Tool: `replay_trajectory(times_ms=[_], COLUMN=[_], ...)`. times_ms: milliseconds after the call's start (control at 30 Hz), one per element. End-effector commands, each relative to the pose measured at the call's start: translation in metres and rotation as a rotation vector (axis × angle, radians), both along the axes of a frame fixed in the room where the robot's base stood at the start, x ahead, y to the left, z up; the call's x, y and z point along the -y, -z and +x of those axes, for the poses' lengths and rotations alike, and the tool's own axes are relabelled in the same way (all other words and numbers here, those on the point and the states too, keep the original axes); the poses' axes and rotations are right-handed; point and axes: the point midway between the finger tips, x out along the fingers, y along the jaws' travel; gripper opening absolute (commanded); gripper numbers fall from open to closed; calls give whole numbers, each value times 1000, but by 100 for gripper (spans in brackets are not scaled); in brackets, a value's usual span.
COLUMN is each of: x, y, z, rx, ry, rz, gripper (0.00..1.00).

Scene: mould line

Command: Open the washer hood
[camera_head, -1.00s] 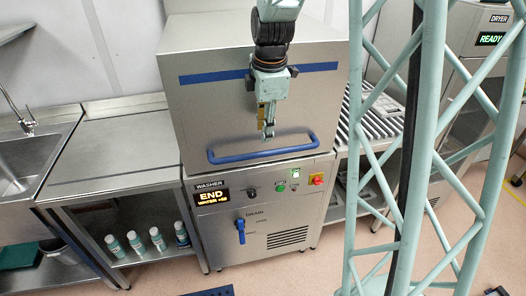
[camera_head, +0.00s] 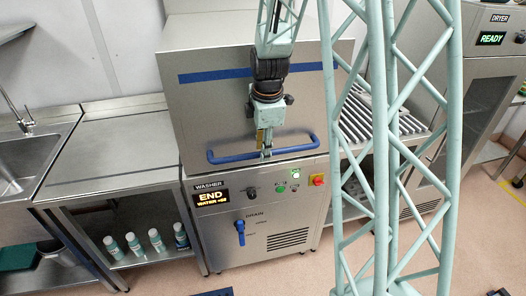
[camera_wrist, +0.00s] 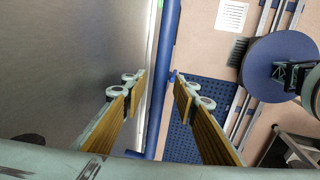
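The washer hood (camera_head: 222,110) is a steel box with a blue stripe, and it is down on the washer body (camera_head: 285,218). Its blue handle (camera_head: 228,158) runs along the lower front. My gripper (camera_head: 266,151) is at the middle of the handle in the head view. In the wrist view my gripper (camera_wrist: 159,78) is open, with its two yellow-sided fingers apart. The blue handle bar (camera_wrist: 165,55) passes between the fingertips, close to the right one. I cannot tell whether a finger touches it. Nothing is gripped.
The washer panel display (camera_head: 211,197) reads END. A steel counter (camera_head: 110,150) and sink (camera_head: 20,170) stand left. A slatted rack table (camera_head: 360,118) is right, and a dryer (camera_head: 480,90) showing READY is at far right. The floor in front is mostly clear.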

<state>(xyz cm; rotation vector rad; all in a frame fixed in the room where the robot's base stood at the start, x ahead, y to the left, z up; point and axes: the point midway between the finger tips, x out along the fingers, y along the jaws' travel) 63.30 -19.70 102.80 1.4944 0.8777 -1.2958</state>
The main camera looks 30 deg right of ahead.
Motion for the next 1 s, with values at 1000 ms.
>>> replay_trajectory(times_ms=[1000], x=[0], y=[4], z=[1], rx=[0], ry=[0], rz=[0], gripper=[0])
